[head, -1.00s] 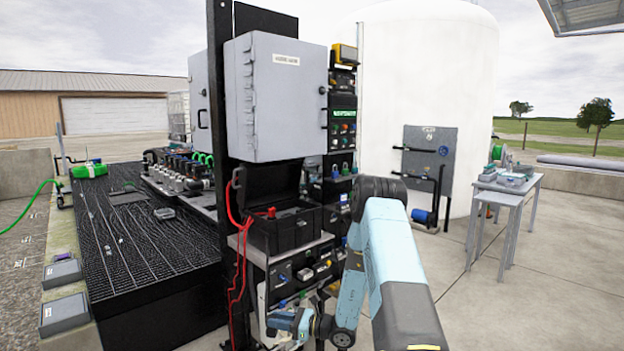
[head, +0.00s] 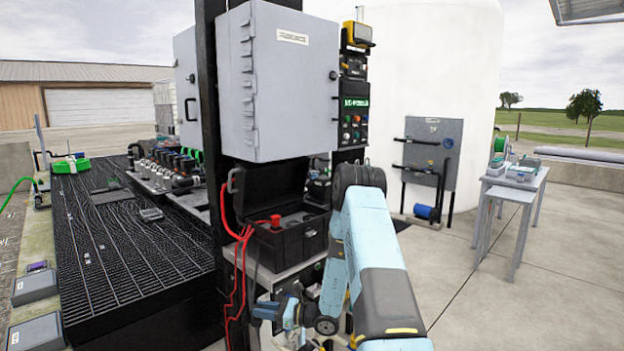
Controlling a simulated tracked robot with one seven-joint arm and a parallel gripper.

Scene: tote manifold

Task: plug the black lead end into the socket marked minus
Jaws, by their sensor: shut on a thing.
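My gripper (head: 268,312) is low in the head view, in front of the stand below the open black case (head: 290,240). It is shut on the black lead end, but its fingertips and the lead end are too small and dark to make out. A thin dark lead (head: 256,262) hangs down the case front towards my gripper. Red leads (head: 240,275) loop over the case's left side and hang beside the post. A red plug or knob (head: 275,220) stands up inside the case. The minus mark and its socket cannot be made out.
A grey cabinet (head: 285,85) hangs right above the case on a black post (head: 208,170). A control panel (head: 355,115) stands at its right. A black grated deck (head: 125,250) lies to the left. Open concrete and a grey table (head: 515,185) lie to the right.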

